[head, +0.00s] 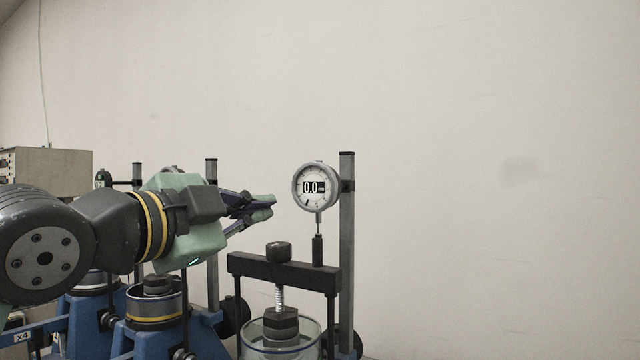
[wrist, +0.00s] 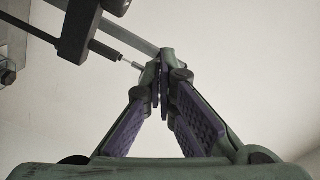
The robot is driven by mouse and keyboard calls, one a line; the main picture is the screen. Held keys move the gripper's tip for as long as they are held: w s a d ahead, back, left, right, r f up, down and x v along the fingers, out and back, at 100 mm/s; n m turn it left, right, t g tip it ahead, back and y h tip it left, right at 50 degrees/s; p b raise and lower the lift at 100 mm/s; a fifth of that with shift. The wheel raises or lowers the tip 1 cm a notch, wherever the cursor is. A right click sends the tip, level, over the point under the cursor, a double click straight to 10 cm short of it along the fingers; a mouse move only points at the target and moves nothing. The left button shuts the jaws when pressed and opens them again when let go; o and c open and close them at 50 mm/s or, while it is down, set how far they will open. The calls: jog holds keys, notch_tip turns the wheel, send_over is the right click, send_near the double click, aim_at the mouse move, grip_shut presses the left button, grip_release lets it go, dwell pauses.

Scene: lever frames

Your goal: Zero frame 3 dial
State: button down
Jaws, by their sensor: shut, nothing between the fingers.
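A round dial gauge (head: 315,186) with a pale face and a metal rim is fixed to a grey upright post (head: 347,250) in the head view. Its display reads 0.0, and its stem points down to the black crossbar (head: 270,266). I see no number naming this frame. My gripper (head: 272,202) is shut and empty, its fingertips pointing right, just left of the dial and slightly below its centre. In the wrist view the closed fingertips (wrist: 163,60) stand near the thin stem (wrist: 130,63). The dial's face does not show there.
A glass cell (head: 280,340) with a threaded loading screw stands below the crossbar. Other blue-based frames (head: 155,325) stand at left, partly behind my arm. A grey box (head: 50,170) is at far left. The space right of the post is clear before a bare wall.

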jog(key=x, duration=0.5)
jog(key=shift+w+r+b, duration=0.1)
jog(key=shift+b, duration=0.2)
jog(key=shift+d, duration=0.25)
jog(key=shift+r+b, duration=0.2)
jog(key=shift+b, duration=1.05)
jog(key=shift+w+a+f+b+v, duration=0.15)
jog(key=shift+b+v, duration=0.25)
jog(key=shift+v, duration=0.55)
jog(key=shift+a+b+v, duration=0.1)
jog(key=shift+b+v, duration=0.3)
jog(key=shift+v, duration=0.55)
jog(key=shift+w+a+f+b+v, duration=0.15)
jog(key=shift+b+v, duration=0.25)
jog(key=shift+v, duration=0.6)
